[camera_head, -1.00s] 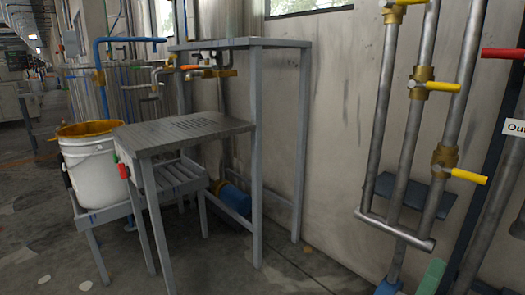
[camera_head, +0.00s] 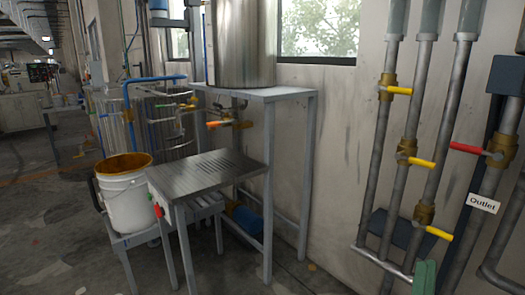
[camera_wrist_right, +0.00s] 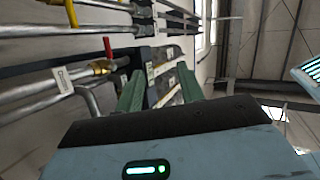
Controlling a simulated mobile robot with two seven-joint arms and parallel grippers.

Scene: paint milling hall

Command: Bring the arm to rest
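My right gripper (camera_wrist_right: 160,85) shows its two green fingers in the right wrist view, spread apart with nothing held between them. In the head view only a green finger part of it (camera_head: 424,277) shows at the bottom edge, in front of the lower ends of the pipes. The rest of the right arm is out of the head view. My left gripper is in neither view.
Vertical pipes with yellow-handled valves (camera_head: 421,162), a red-handled valve (camera_head: 470,149) and an "Outlet" label (camera_head: 482,203) stand close at right. A metal tank (camera_head: 240,45) stands on a grey frame (camera_head: 312,150). A white bucket (camera_head: 128,205) stands left. Floor at far left looks open.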

